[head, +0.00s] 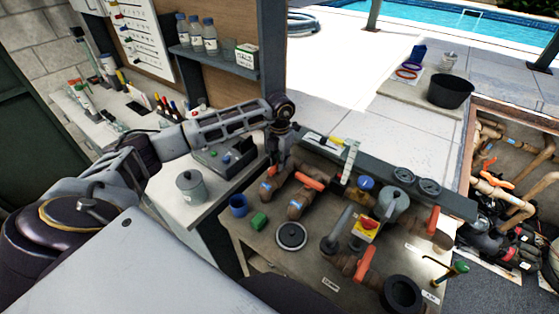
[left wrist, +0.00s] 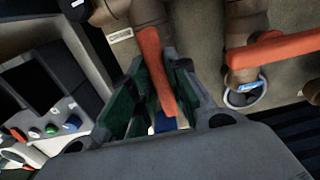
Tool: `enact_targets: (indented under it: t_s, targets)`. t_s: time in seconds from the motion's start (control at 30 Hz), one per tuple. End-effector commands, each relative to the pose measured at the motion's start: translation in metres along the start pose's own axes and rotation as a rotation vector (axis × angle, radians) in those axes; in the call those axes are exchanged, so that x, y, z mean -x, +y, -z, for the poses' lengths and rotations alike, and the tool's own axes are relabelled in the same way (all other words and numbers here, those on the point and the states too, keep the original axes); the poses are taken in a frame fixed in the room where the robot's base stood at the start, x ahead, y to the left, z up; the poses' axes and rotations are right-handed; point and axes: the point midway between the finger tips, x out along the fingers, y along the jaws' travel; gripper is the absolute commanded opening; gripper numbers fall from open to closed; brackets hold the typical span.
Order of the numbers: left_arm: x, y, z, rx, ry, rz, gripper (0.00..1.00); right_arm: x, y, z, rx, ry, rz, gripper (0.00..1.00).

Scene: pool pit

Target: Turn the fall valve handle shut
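Several orange valve handles stand on brown pipes on the bench. I cannot tell from any label which is the fall valve's. My left gripper (head: 280,160) points down over the left pipe, by its orange handle (head: 267,191). In the left wrist view an orange handle (left wrist: 155,70) lies between the two fingers of my left gripper (left wrist: 160,75), which look parted on either side of it; contact is not clear. A second orange handle (head: 310,181) lies just right in the head view and also shows in the left wrist view (left wrist: 275,50). My right gripper is not seen.
More orange handles (head: 365,263) (head: 433,220) sit to the right. A grey lidded pot (head: 191,187) is on the counter at left.

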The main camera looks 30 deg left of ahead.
Motion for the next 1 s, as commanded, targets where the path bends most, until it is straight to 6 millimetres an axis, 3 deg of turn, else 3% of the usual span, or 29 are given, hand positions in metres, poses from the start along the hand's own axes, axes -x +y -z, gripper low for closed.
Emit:
enact_targets:
  t_s: [0.57, 1.0]
  targets:
    - [-0.001, 0.000, -0.001, -0.058, -0.002, -0.001, 0.00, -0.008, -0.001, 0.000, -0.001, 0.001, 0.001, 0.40]
    - [-0.002, -0.001, -0.001, -0.300, -0.004, -0.002, 0.00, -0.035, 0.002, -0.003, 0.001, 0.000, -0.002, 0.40]
